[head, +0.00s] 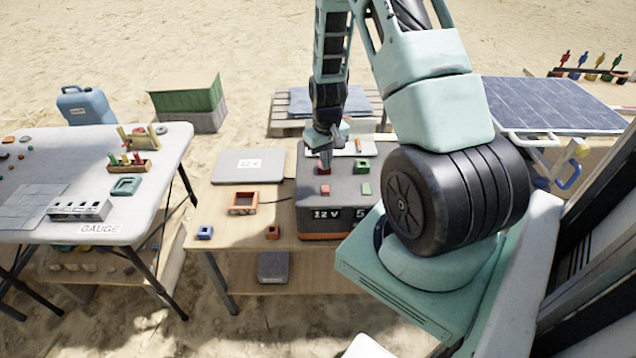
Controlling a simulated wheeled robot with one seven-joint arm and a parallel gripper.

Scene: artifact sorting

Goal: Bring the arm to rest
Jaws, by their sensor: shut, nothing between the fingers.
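My arm is unfolded and reaches out over the middle table in the head view. My gripper (325,160) points down above the dark 12 V box (312,206), close to a small red block on its top. The gripper is shut and I see nothing held in it. At this size I cannot tell whether the fingertips touch the red block. Red and green blocks stand on top of the box, among them a green block (365,188). My own arm hides the right part of the box.
A white table (150,190) with a wooden rack and a grey slotted block stands at left. The wooden table (225,232) holds a grey laptop-like case (249,167) and an orange frame (243,203). A solar panel (545,105) lies at right. Sand surrounds the tables.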

